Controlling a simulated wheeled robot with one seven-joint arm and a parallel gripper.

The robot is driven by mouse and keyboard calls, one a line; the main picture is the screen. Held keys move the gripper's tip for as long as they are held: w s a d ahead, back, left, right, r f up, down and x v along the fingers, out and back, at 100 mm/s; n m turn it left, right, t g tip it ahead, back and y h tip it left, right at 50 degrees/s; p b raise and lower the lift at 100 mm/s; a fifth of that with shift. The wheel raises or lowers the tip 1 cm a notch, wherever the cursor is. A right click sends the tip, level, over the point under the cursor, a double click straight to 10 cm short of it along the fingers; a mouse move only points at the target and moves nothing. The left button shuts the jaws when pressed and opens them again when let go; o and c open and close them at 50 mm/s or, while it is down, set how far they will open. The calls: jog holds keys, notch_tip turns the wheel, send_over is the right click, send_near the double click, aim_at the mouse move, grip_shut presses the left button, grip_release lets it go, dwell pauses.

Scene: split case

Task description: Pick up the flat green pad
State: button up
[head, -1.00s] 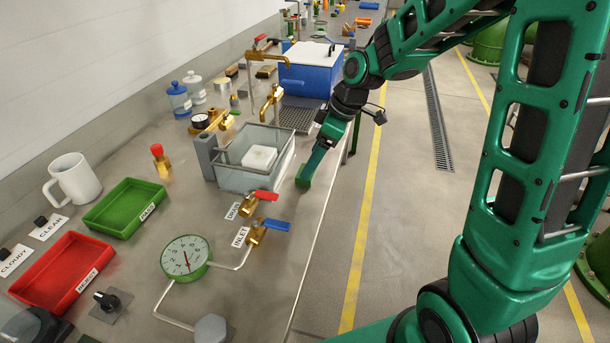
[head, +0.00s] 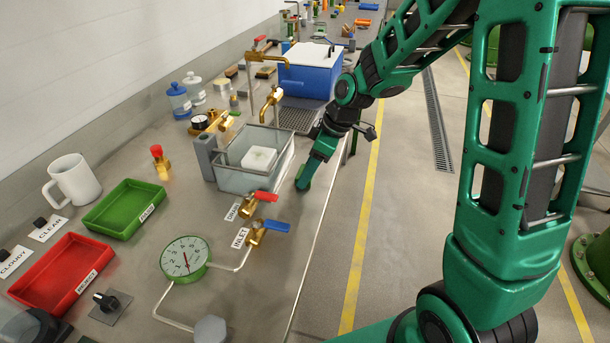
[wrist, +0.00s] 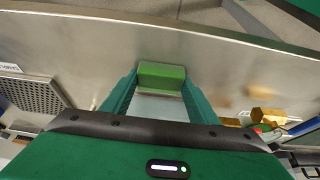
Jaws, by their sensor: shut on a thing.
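The flat green pad (wrist: 161,77) shows in the wrist view between the two fingertips of my gripper (wrist: 160,84). One finger lies on each side of it, and the gripper is shut on it. In the head view my gripper (head: 303,183) points down at the bench, just right of the clear tank. The pad is hard to tell from the green fingers there. I cannot tell whether the pad touches the bench.
The clear tank (head: 224,178) holding a white block (head: 259,158) stands close left of my gripper. The red drain valve (head: 262,198) and blue inlet valve (head: 270,227) are nearer. A blue cooler (head: 309,75) stands beyond. The bench's front edge is close on the right.

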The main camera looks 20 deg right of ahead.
notch_tip(320, 180, up, 10)
dwell(0.6)
